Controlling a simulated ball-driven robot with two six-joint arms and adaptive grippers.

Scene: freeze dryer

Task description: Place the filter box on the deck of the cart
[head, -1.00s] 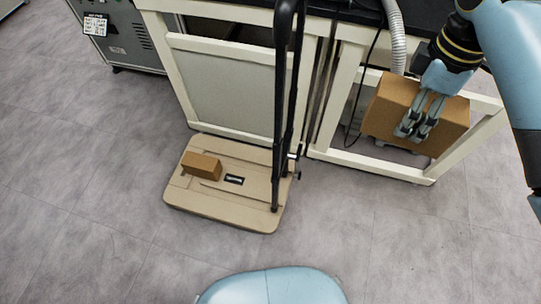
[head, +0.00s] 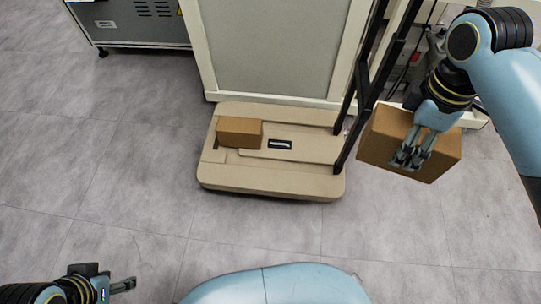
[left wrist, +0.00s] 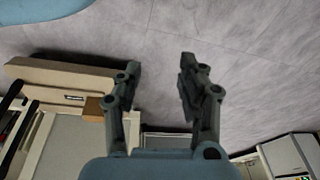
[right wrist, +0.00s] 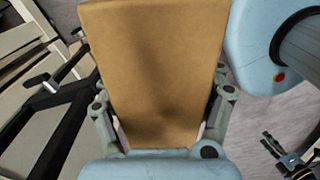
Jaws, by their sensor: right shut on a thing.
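A large brown cardboard box, which I take as the filter box (head: 385,137), is held by my right gripper (head: 408,160) in the head view, right of the cart and apart from it. It fills the middle of the right wrist view (right wrist: 152,75), between the fingers. The cart's tan deck (head: 270,181) lies low on the floor in the middle of the head view, with black handle bars rising at its right end. A smaller brown box (head: 240,132) sits on the deck's left part. My left gripper (head: 130,285) is open and empty in the left wrist view (left wrist: 160,75).
A cream-framed stand with a grey panel (head: 275,45) rises directly behind the deck. A grey cabinet (head: 130,25) stands at the back left. The handle bars (head: 368,80) stand between the deck and the held box. The floor (head: 110,190) left and in front is clear.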

